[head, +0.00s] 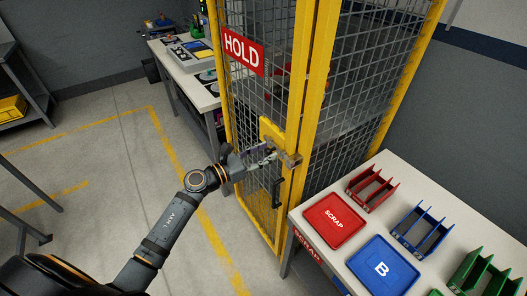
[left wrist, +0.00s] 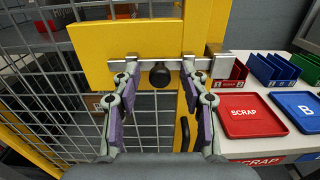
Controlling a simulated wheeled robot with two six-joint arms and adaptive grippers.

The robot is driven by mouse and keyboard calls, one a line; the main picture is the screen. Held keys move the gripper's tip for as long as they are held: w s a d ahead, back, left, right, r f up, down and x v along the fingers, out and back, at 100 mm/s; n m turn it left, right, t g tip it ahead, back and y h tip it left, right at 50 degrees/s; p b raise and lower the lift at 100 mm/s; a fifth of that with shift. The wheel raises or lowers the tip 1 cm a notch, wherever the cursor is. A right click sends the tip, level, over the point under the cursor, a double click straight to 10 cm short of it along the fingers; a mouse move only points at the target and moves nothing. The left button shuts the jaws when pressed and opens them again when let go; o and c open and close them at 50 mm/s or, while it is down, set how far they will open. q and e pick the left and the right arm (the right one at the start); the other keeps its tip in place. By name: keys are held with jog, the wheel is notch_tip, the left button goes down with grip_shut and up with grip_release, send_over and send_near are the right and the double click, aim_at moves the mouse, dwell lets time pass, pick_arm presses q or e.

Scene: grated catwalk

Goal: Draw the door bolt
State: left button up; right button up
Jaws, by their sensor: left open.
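The door bolt is a metal bar (left wrist: 172,65) with a round black knob (left wrist: 160,77), mounted on a yellow plate (left wrist: 110,50) of the mesh cage door. In the left wrist view the bar runs across the door's edge to a metal bracket (left wrist: 216,62) on the frame at the right. My left gripper (head: 264,156) is at the bolt, its fingers open. In the left wrist view its fingertips (left wrist: 160,66) stand either side of the knob with gaps on both sides. In the head view the gripper hides the knob. My right gripper is out of view.
A black door handle (head: 277,193) is below the bolt. A table at the right holds a red SCRAP tray (head: 336,221), a blue B tray (head: 383,266) and several coloured racks. A red HOLD sign (head: 243,51) hangs on the cage. Open floor lies left.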

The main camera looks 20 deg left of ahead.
aim_at(267, 141)
pick_arm(q)
jog(key=shift+c, duration=0.4)
grip_shut()
jog(key=w+a+b, duration=0.2)
jog(key=b, duration=0.1)
jog(key=shift+a+f, duration=0.25)
jog(key=shift+a, duration=0.05)
jog(key=shift+w+a, duration=0.2)
jog(key=shift+a, duration=0.1)
jog(key=shift+d+r, duration=0.1)
jog(key=shift+r, duration=0.2)
jog(key=shift+c, duration=1.2)
grip_release()
jog(key=o, duration=0.3)
jog(key=shift+w+a+f, duration=0.1)
jog(key=shift+a, duration=0.1)
